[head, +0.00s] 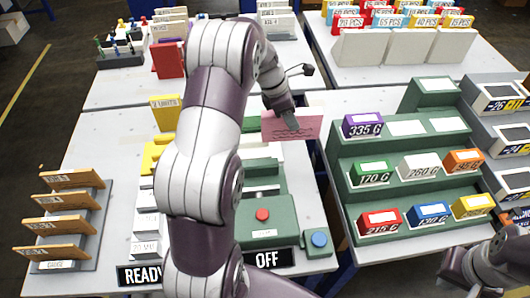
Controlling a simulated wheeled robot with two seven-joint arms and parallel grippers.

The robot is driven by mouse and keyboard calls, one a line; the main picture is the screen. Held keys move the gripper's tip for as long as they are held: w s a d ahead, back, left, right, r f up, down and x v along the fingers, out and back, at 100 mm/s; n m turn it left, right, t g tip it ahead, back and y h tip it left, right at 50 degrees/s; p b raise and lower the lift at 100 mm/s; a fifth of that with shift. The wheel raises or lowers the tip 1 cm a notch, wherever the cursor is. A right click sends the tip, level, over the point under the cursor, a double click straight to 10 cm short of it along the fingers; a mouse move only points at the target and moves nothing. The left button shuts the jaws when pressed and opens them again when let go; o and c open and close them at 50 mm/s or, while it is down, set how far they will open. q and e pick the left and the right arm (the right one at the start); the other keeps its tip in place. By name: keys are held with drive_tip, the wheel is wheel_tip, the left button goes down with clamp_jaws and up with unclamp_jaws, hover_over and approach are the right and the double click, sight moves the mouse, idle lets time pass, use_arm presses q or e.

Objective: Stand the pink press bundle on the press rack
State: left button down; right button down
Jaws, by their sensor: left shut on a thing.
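The pink press bundle (306,130) is a flat pink slab with a dark wavy line on its face. My left gripper (290,121) is shut on its upper edge and holds it over the far part of the green machine (268,215). The left arm crosses the middle of the view and hides part of the table and machine. I cannot tell for sure which holder is the press rack; a grey rack with several orange-brown boards (62,226) stands at the left. Only part of my right arm shows at the bottom right; its fingertips are not visible.
The machine has a red button (262,215), a blue button (319,239) and an OFF sign (267,259). A green stepped stand (405,150) with coloured weight-labelled boxes stands right. A red card (168,60) stands at the back left. Bare tabletop (100,140) shows at left.

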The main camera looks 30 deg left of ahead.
use_arm(q)
drive_tip(key=s+a+f, duration=0.1)
drive_tip(key=a+f, duration=0.2)
drive_tip(key=s+a+f+p, duration=0.1)
drive_tip(key=a+f, duration=0.3)
drive_tip(key=s+a+f+p, duration=0.1)
drive_tip(key=a+f, duration=0.2)
drive_tip(key=f, duration=0.1)
drive_tip(key=shift+s+a, duration=0.25)
drive_tip(key=shift+a, duration=0.1)
drive_tip(key=shift+a+f, duration=0.1)
drive_tip(key=shift+a, duration=0.05)
drive_tip(key=shift+f, duration=0.15)
drive_tip(key=c, duration=0.7)
unclamp_jaws()
